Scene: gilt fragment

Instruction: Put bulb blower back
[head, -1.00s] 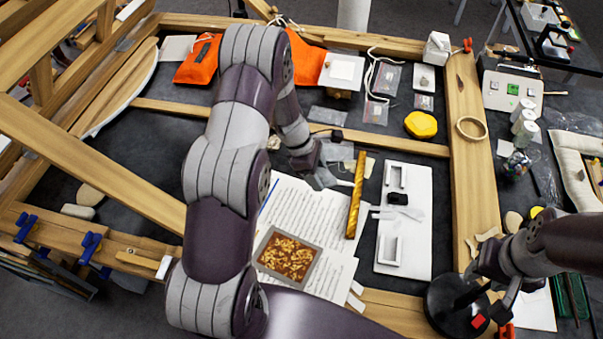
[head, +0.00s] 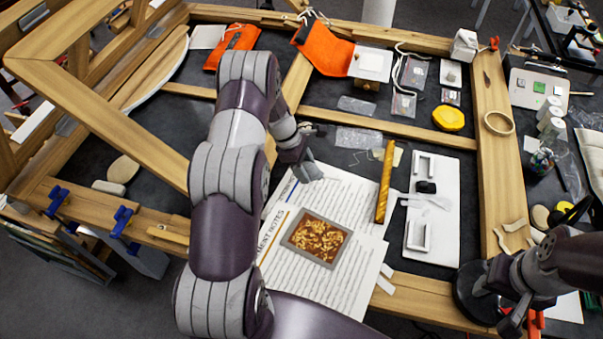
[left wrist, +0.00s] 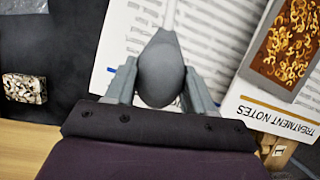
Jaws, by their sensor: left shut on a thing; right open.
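The bulb blower (left wrist: 160,74) has a dark grey rounded bulb and a pale nozzle pointing up in the left wrist view. My left gripper (left wrist: 158,88) is shut on the bulb, one finger at each side, above the printed treatment notes (left wrist: 222,50). In the head view my left gripper (head: 303,170) is over the top left of those sheets, and the blower cannot be made out clearly there. My right gripper (head: 495,305) is open at the lower right, by a round black object (head: 468,296).
A framed panel of gold flakes (head: 315,238) lies on the notes, with a gilt strip (head: 385,182) to its right. A white board (head: 445,200) with small parts is further right. Wooden beams frame the dark surface, which has bare room left of my left arm (head: 150,125).

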